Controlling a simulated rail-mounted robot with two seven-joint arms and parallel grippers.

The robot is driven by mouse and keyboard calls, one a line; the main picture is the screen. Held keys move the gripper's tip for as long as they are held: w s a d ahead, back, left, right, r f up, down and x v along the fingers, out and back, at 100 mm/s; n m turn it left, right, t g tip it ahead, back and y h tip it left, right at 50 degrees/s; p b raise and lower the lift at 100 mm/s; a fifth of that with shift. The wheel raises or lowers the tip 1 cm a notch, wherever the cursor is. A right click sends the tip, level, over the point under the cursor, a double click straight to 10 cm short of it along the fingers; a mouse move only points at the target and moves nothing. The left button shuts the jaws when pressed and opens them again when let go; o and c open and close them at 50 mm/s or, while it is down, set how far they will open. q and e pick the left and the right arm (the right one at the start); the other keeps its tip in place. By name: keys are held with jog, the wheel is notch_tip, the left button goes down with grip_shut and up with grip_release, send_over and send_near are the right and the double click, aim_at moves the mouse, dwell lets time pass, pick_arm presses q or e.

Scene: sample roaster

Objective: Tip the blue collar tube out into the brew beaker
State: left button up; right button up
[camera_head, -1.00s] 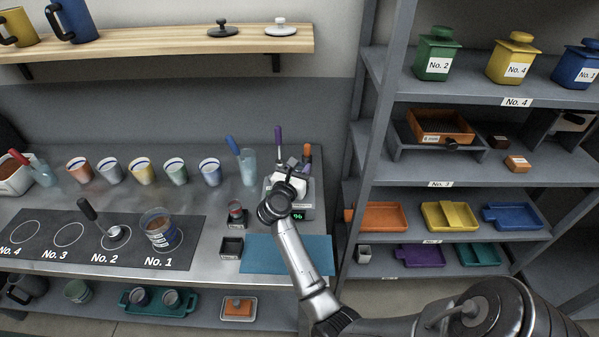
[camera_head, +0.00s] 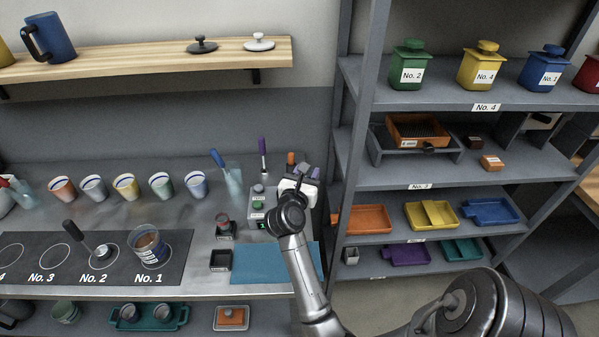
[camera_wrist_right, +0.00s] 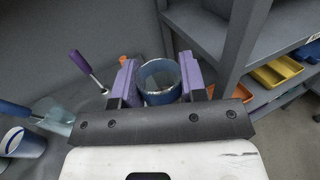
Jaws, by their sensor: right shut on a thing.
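The blue collar tube (camera_wrist_right: 146,69) shows in the right wrist view as a round, open-topped tube with a blue rim. My right gripper (camera_wrist_right: 160,82) is shut on it, with a purple finger on each side. In the head view my right gripper (camera_head: 300,182) is at the right of the scale, and the tube is hidden there. A clear beaker with brown contents (camera_head: 149,247), which looks like the brew beaker, stands on the No. 1 spot, to the left of my gripper. My left gripper is not in view.
A scale-like device (camera_head: 258,208) stands just left of my gripper. Striped cups (camera_head: 125,187) line the back. A grey shelf rack (camera_head: 345,150) rises close on the right.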

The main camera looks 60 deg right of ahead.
jog(key=shift+s+a+r+p, duration=0.15)
jog(key=shift+s+r, duration=0.15)
jog(key=shift+s, duration=0.2)
jog(key=shift+s+r+p, duration=0.1)
jog(key=shift+s+r, duration=0.25)
jog(key=shift+s, duration=0.2)
jog(key=shift+s+a+r+p, duration=0.15)
jog(key=shift+s+r, duration=0.15)
jog(key=shift+s, duration=0.2)
